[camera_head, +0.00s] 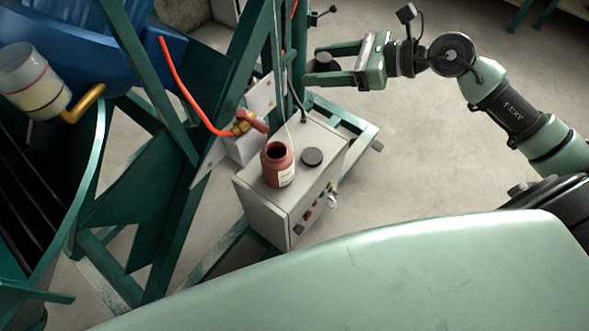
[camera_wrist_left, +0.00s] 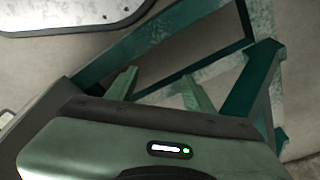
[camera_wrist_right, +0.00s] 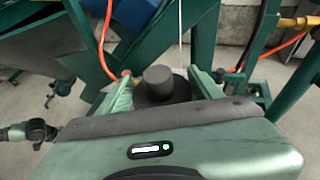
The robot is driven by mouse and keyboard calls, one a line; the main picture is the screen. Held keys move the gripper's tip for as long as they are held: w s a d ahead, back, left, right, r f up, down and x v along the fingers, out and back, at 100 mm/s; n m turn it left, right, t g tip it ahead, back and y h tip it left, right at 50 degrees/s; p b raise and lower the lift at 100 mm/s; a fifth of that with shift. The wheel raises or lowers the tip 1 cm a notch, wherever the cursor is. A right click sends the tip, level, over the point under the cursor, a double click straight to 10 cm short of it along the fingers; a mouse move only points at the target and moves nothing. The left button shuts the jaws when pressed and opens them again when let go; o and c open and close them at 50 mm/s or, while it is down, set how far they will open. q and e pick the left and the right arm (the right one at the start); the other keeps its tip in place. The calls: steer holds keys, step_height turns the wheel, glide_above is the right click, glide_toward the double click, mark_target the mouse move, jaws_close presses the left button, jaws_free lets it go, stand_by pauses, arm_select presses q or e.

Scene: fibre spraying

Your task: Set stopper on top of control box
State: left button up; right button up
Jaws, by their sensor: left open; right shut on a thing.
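The control box (camera_head: 285,183) is a pale grey metal case with a flat top, left of the middle of the head view. A dark, stepped round stopper (camera_head: 324,64) is held between the fingers of my right gripper (camera_head: 326,65), behind the box and higher in the picture. It also shows in the right wrist view (camera_wrist_right: 158,84), with a narrower knob on a wider base. My left gripper (camera_wrist_left: 162,92) shows only in its wrist view; its fingers are apart and nothing is between them.
A red-handled valve (camera_head: 247,122) with an orange hose (camera_head: 183,88) is beside the box. Green frame beams (camera_head: 178,215) stand on its left; the floor (camera_head: 415,160) to its right is clear.

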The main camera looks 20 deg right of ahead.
steer(key=w+d+f+b, duration=0.1)
steer(key=w+f+b, duration=0.2)
steer(key=f+b, duration=0.3)
steer(key=b, duration=0.8)
glide_above(315, 136)
step_height(315, 136, down, 14)
steer(key=shift+m, duration=0.3)
step_height(315, 136, down, 5)
steer(key=shift+w+r+b, duration=0.1)
steer(key=shift+b, duration=0.45)
step_height(315, 136, down, 5)
steer(key=shift+b, duration=0.55)
arm_select(q)
steer(key=w+r+t, duration=0.1)
steer(key=w+r, duration=0.2)
steer(key=r, duration=0.7)
steer(key=shift+r, duration=0.35)
arm_select(e)
steer(key=shift+r, duration=0.1)
arm_select(q)
steer(key=shift+w, duration=0.1)
